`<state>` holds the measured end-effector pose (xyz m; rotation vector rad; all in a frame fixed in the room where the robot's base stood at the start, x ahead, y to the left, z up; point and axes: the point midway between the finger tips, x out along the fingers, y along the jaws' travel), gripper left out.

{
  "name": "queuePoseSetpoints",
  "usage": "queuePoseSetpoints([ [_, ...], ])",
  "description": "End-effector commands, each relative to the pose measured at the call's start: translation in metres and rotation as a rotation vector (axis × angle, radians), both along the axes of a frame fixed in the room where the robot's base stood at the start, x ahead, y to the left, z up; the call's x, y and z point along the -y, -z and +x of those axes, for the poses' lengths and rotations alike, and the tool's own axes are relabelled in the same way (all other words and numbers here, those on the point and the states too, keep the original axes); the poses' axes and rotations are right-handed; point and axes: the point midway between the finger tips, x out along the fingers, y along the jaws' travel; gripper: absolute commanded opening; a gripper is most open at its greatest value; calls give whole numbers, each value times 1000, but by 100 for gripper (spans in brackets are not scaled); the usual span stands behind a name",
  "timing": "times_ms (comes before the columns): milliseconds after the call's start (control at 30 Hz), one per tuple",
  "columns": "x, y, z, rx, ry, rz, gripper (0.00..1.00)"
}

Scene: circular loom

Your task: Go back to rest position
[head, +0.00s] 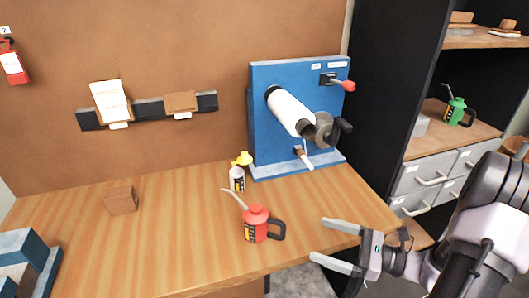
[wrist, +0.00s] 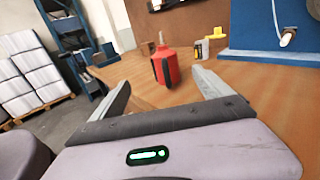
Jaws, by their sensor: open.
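My gripper (head: 330,241) is open and empty at the right front edge of the wooden table, its two fingers pointing left. In the wrist view both fingers of my gripper (wrist: 160,88) are spread, with nothing between them. A red oil can (head: 256,224) with a long spout and black handle stands upright on the table, left of the fingertips and apart from them. The red oil can also shows beyond the fingers in the wrist view (wrist: 171,66).
A blue loom panel (head: 265,130) with a white roll (head: 290,111) stands at the table's back. A small yellow-topped bottle (head: 237,178) and a brown block (head: 122,200) stand on the table (head: 175,235). Right are shelves with a green oil can (head: 454,111) and grey drawers (head: 420,175).

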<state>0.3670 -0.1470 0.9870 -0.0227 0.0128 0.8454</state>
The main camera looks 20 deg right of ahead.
Motion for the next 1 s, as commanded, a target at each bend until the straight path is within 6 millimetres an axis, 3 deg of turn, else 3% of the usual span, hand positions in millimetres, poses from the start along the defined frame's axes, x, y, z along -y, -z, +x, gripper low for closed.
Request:
queuePoseSetpoints([
  [67,-30,-17,-1,5,-126,-108,89],
  [133,-75,-37,-11,16,-320,-290,89],
  [200,-120,-52,-33,47,-538,-528,89],
  [333,-167,-70,-79,181,-855,-1022,89],
  [400,-177,-81,-96,304,-957,-1294,89],
  [500,-181,-101,-107,502,-999,-1615,89],
  [600,-184,-120,-110,665,-974,-1818,89],
  [733,-185,-133,-111,764,-939,-1926,89],
  [1000,-185,-134,-110,770,-934,-1933,89],
])
